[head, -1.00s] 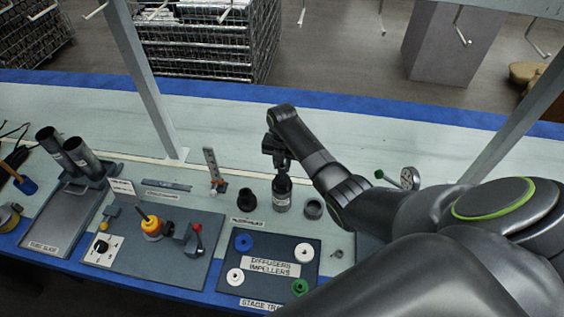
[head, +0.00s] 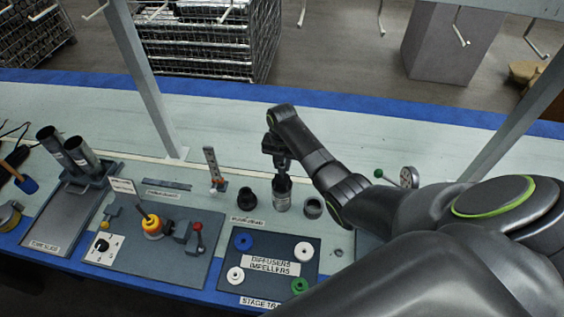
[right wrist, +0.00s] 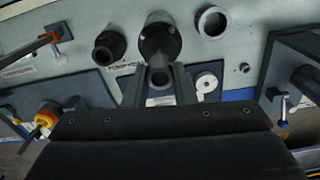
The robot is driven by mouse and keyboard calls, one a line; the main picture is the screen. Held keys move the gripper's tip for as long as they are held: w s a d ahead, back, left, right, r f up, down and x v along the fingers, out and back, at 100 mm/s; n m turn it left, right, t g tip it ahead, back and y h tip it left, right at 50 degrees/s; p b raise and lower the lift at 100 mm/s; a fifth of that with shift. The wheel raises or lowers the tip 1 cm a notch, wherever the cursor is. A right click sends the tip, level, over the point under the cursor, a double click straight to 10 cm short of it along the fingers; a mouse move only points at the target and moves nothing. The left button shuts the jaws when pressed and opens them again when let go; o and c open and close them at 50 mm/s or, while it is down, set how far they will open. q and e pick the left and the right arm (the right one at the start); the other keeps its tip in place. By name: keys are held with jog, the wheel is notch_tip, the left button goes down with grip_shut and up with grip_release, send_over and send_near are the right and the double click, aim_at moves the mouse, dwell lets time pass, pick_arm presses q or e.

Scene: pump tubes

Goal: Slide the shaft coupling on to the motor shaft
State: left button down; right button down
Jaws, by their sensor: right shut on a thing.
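The motor (head: 282,193) stands upright on the bench, a dark cylinder with a silver band. It also shows in the right wrist view as a dark round body (right wrist: 160,40). My right gripper (head: 281,168) is directly above the motor, pointing down. In the right wrist view its fingers are shut on a small dark grey tubular piece, the shaft coupling (right wrist: 158,77), which overlaps the motor's near side in the picture. The motor shaft is hidden, so I cannot tell whether the coupling is around it or above it. My left gripper is not in view.
A black stepped part (head: 245,201) stands left of the motor and a dark ring (head: 312,208) right of it. In front is the stage tray (head: 262,287) with coloured discs. A tool board (head: 190,270) lies further left. The bench behind is clear.

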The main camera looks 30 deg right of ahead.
jog(key=shift+p, duration=0.3)
jog(key=shift+f+b, duration=1)
jog(key=shift+f, duration=0.35)
jog(key=c, duration=1.1)
grip_release()
jog(key=shift+r+p, duration=1.1)
jog(key=shift+r, duration=7.65)
